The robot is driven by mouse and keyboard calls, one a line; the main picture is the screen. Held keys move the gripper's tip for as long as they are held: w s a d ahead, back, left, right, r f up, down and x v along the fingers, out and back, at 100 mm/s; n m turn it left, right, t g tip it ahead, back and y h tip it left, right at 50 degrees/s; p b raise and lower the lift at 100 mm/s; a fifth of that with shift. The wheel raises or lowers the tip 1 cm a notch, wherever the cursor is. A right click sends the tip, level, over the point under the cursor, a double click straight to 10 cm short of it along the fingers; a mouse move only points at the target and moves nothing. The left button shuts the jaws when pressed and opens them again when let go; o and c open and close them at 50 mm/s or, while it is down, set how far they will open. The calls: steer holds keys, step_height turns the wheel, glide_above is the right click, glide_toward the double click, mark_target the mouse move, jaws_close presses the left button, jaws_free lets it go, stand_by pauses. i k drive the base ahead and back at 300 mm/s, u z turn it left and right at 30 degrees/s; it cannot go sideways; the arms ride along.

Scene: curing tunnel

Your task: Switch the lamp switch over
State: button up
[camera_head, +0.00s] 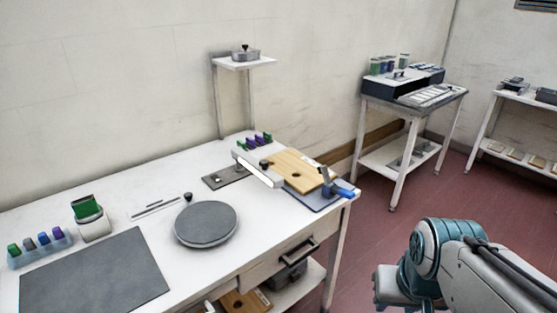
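A white bar-shaped lamp (258,168) with a bright face stands near the back right of the white worktable. Beside it a dark grey plate (230,178) lies on the table and carries small fittings. One is a small pale piece (217,180) that may be the lamp switch; it is too small to tell which way it is set. My arm shows at the lower right, well away from the table top. I cannot make out my gripper's fingers in this view.
A wooden board (299,170) with a blue-handled clamp (341,190) is right of the lamp. A round grey disc (206,224) and dark mat (95,273) lie nearer. A drawer handle (298,251) juts from the table front. Red floor is free on the right.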

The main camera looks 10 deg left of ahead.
mark_target(215, 178)
steer(key=z, duration=0.2)
steer(key=i, duration=1.05)
steer(key=u, duration=1.8)
